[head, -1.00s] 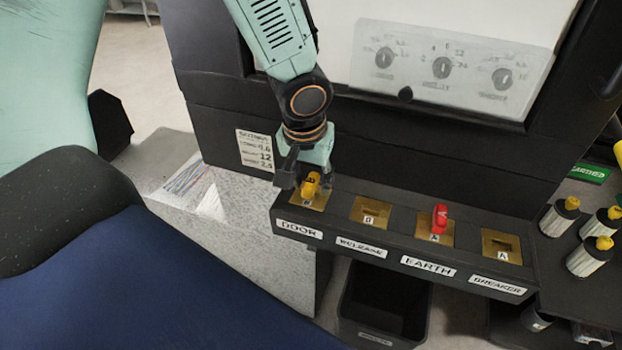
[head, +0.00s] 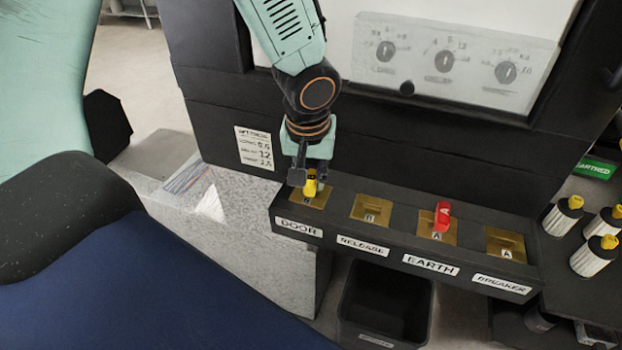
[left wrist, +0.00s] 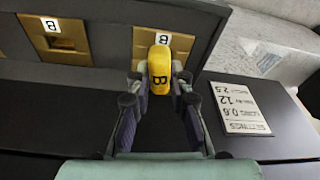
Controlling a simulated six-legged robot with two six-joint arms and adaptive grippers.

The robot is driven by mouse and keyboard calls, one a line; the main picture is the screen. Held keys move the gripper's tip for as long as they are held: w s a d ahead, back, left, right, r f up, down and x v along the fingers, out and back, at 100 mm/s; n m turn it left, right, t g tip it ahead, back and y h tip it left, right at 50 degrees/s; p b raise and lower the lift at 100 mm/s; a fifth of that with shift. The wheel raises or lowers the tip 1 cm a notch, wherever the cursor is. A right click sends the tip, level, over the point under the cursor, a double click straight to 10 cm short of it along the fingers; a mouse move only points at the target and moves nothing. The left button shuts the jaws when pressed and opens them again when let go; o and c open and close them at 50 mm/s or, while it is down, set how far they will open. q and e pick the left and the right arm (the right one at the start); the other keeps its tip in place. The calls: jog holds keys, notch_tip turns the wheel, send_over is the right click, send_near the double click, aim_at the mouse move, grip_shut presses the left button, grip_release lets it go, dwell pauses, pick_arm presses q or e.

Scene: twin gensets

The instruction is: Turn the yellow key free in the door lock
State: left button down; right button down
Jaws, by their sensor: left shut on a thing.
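The yellow key (head: 310,187) stands in the brass plate (head: 319,201) of the lock labelled DOOR, at the left end of a dark lock box. My left gripper (head: 309,180) comes down from above with one finger on each side of the key and is shut on it. In the left wrist view the yellow key (left wrist: 159,70), marked B, sits between the two fingertips of my left gripper (left wrist: 160,80), over the brass plate (left wrist: 146,42). The keyhole is hidden below the key. My right gripper is not in view.
A red key (head: 442,214) stands in the EARTH lock. The RELEASE plate (head: 372,208) and BREAKER plate (head: 506,243) hold no key. A dark open bin (head: 385,300) stands below. Several yellow-topped cylinders (head: 595,256) stand at right. A panel with dials (head: 445,60) rises behind.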

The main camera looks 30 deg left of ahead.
pick_arm(q)
jog(key=n+b, duration=0.2)
jog(key=n, duration=0.1)
jog(key=shift+f+n+y, duration=0.2)
jog(key=shift+n+y, duration=0.1)
jog(key=n+g+b, duration=0.1)
jog(key=n+b, duration=0.1)
jog(key=n, duration=0.2)
jog(key=shift+y, duration=0.3)
jog(key=n+b, duration=0.1)
jog(key=n, duration=0.3)
jog(key=shift+r+g, duration=0.1)
jog(key=shift+g, duration=0.2)
jog(key=n+g, duration=0.1)
jog(key=n, duration=0.3)
jog(key=shift+n, duration=0.4)
jog(key=c, duration=1.1)
grip_release()
jog(key=shift+c, duration=0.2)
jog(key=shift+r, duration=0.15)
